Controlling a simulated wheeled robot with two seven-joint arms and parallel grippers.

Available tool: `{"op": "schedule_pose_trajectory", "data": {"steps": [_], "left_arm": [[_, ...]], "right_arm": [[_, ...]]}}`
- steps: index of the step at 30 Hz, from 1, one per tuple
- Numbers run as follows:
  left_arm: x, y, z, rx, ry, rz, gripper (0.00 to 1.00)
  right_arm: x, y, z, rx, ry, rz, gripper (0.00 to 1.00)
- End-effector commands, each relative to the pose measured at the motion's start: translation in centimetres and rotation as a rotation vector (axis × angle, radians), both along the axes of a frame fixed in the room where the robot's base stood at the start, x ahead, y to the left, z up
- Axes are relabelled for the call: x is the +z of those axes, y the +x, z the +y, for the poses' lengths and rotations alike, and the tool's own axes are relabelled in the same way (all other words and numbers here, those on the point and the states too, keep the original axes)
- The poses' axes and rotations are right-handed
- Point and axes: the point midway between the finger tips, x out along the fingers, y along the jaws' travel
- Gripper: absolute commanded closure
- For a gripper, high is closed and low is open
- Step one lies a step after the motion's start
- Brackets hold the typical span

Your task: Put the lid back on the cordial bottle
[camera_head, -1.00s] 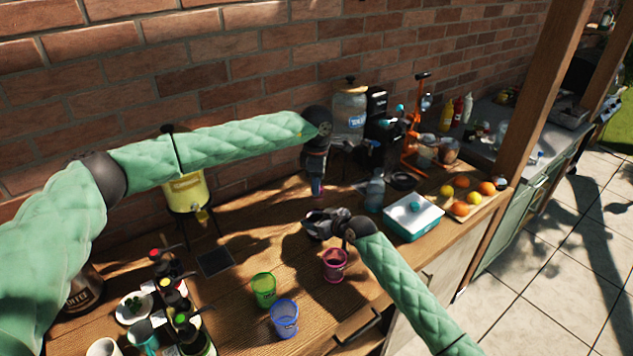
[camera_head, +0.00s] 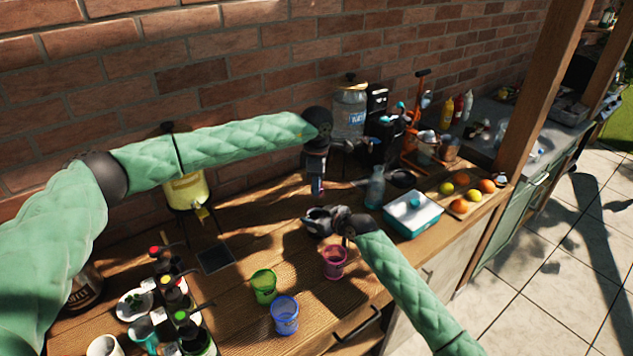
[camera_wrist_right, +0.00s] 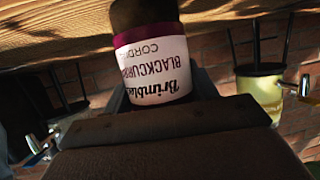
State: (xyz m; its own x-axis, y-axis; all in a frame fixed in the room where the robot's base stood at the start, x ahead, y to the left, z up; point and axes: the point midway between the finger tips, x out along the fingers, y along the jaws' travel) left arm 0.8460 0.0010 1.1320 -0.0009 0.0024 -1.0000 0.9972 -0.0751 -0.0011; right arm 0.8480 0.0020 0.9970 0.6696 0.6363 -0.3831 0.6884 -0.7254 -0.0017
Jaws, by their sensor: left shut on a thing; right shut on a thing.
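In the right wrist view, the cordial bottle (camera_wrist_right: 155,70) is dark with a white label reading blackcurrant cordial and a purple band. My right gripper (camera_head: 318,222) is shut on it, low over the middle of the wooden counter; in the head view the bottle is mostly hidden by the gripper. My left gripper (camera_head: 317,188) points down just above and behind the right one. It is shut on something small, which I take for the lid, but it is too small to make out. The bottle's top is not clearly visible.
A pink cup (camera_head: 334,264), green cup (camera_head: 263,287) and blue cup (camera_head: 284,315) stand in front. A clear bottle (camera_head: 375,190) and a teal-and-white box (camera_head: 412,214) are close on the right. A yellow dispenser (camera_head: 186,190) stands at the back left, with several bottles (camera_head: 181,305) in front.

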Motion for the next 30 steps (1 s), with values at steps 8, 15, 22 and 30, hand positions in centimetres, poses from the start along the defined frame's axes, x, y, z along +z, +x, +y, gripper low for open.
{"op": "schedule_pose_trajectory", "data": {"steps": [8,15,22,30], "left_arm": [[-0.09,0.02,0.01,-0.075,0.000,0.000,0.93],[-0.03,0.10,0.02,-0.410,0.000,0.000,0.93],[-0.06,0.19,0.01,-0.749,-0.001,0.000,0.93],[-0.11,0.22,-0.01,-1.149,-0.001,0.002,0.93]], "right_arm": [[-0.06,-0.01,-0.02,0.000,-0.001,0.001,1.00],[-0.06,0.00,-0.03,0.000,-0.001,0.001,1.00],[-0.06,-0.01,-0.03,0.000,-0.001,0.001,1.00],[-0.06,-0.01,-0.05,0.000,-0.001,0.001,1.00]]}}
